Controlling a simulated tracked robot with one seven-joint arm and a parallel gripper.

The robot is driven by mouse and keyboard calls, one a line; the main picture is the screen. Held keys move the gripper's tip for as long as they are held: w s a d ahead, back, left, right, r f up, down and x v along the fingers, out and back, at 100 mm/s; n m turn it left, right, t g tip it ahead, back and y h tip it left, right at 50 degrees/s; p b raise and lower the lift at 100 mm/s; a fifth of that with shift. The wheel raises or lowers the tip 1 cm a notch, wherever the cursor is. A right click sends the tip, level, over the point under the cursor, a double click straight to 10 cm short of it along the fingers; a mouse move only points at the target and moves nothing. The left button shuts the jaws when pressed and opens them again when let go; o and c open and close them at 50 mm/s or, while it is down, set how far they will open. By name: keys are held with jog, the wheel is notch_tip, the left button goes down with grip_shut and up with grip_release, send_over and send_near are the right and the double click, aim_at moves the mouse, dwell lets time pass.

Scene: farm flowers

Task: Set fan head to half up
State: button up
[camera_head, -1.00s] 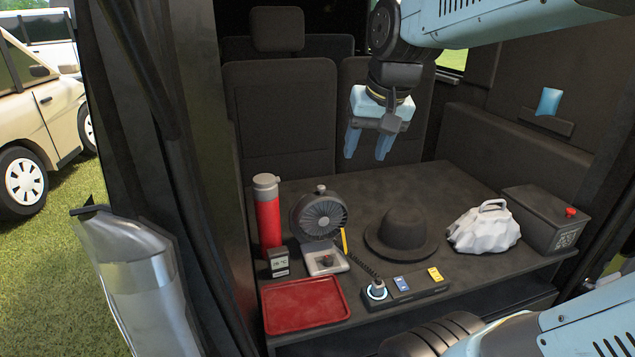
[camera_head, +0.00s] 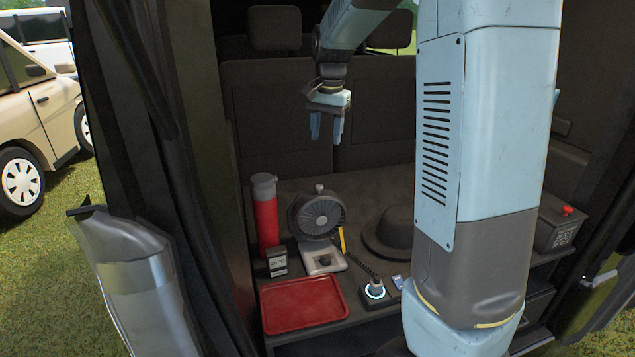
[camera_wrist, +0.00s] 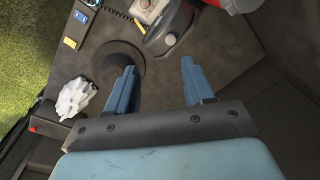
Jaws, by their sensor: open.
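The small fan (camera_head: 318,214) stands upright on the dark table at the back of the vehicle, its round grey head facing forward on a pale base with a dark knob. My gripper (camera_head: 326,127) hangs above and behind the fan, open and empty, fingers pointing down. In the wrist view, my gripper (camera_wrist: 158,85) shows two blue fingers spread apart over bare table, and the fan (camera_wrist: 172,28) is at the top, partly cut off by the frame edge. Nothing touches the fan.
A red bottle (camera_head: 266,220) stands left of the fan, with a small dark box (camera_head: 277,262) before it. A red tray (camera_head: 303,304) lies in front. A black hat (camera_head: 390,232) is to the right; a white bag (camera_wrist: 76,98) shows in the wrist view. A battery box (camera_head: 560,225) stands far right.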

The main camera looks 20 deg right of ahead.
jog(key=m, duration=0.1)
send_over(319, 186)
notch_tip(319, 186, down, 3)
jog(key=shift+g, duration=0.4)
notch_tip(319, 186, down, 14)
jog(key=shift+w+r, duration=0.1)
grip_shut()
dwell(0.5)
